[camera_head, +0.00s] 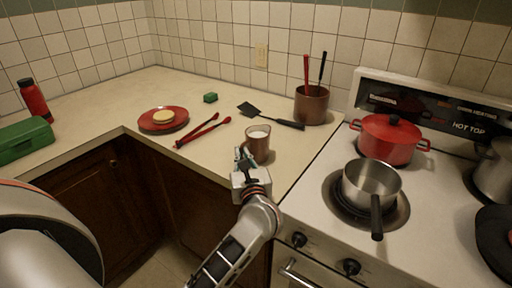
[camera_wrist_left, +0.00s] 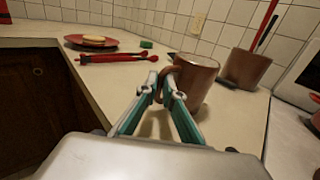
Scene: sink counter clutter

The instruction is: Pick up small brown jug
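The small brown jug (camera_head: 258,148) stands upright near the front edge of the counter, with a pale content showing at its top. It also shows in the left wrist view (camera_wrist_left: 198,84), with its handle toward me. My left gripper (camera_head: 246,157) is at the jug's handle side. In the left wrist view its two fingertips (camera_wrist_left: 161,84) come close together with the brown handle between them, and they look shut on it. Part of the handle is hidden by the fingers. I cannot tell whether the jug's base touches the counter. My right gripper is not in view.
A black spatula (camera_head: 283,121) lies behind the jug, and a brown utensil pot (camera_head: 311,105) stands behind right. Red tongs (camera_head: 201,132) and a red plate (camera_head: 150,124) lie to the left. The stove with a steel saucepan (camera_head: 371,185) and red pot (camera_head: 388,142) is at right.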

